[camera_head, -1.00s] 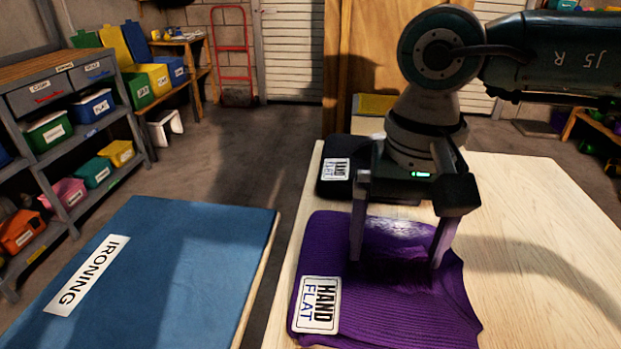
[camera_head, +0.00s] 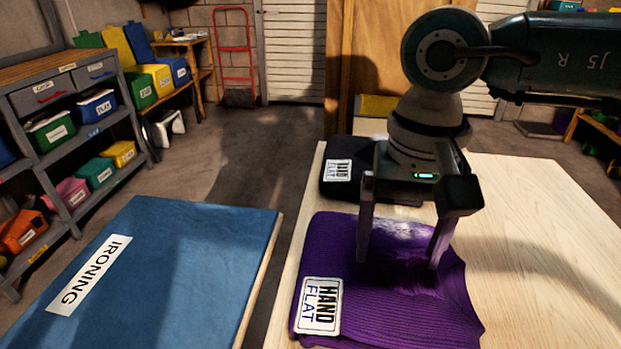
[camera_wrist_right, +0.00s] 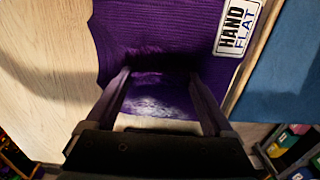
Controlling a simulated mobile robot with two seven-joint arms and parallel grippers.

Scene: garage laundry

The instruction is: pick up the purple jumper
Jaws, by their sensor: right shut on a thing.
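The purple jumper (camera_head: 405,315) lies folded on the pale wooden table, with a white HAND FLAT label (camera_head: 318,306) at its left front corner. My right gripper (camera_head: 398,264) points down at it from above, fingers against the middle of the jumper. The fingers are shut on the jumper's cloth, some way apart with knit between them. In the right wrist view the jumper (camera_wrist_right: 160,30) shows beyond the fingertips. The exact pinch is shaded. My left gripper is not in view.
A dark folded garment (camera_head: 345,188) with its own HAND FLAT label lies just behind the jumper, partly under my arm. The pale table (camera_head: 530,230) is bare to the right. A blue ironing surface (camera_head: 180,270) stands to the left, across a gap. Shelves with bins (camera_head: 75,150) stand far left.

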